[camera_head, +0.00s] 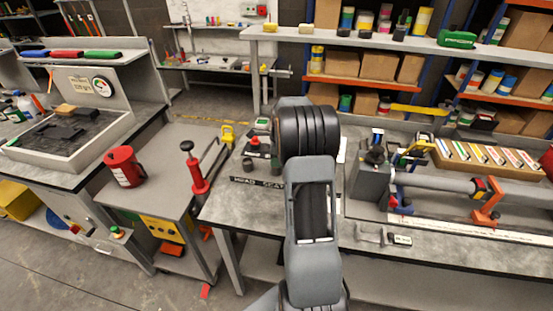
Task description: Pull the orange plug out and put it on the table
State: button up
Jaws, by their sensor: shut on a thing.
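I cannot pick out the orange plug with certainty. My arm rises through the middle of the view and hides part of the table behind it. My gripper does not show; it is hidden behind the arm or out of frame. The grey worktable (228,208) spans the centre and right. A red-topped button box (255,143) and a small dark cylinder (247,165) stand on it, left of my arm. An orange clamp-like stand (488,208) holds a long grey tube (440,182) on the right.
A red-handled post (197,170) and a red can (125,167) stand on the left bench. A grey block (370,180) stands right of my arm, with a box of coloured strips (487,155) farther right. Shelves with cardboard boxes (367,65) are behind.

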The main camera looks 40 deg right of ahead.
grip_shut()
jog(key=shift+r+p, duration=0.5)
jog(key=shift+r, duration=0.15)
jog(key=shift+r+p, duration=1.7)
jog(key=shift+r, duration=0.45)
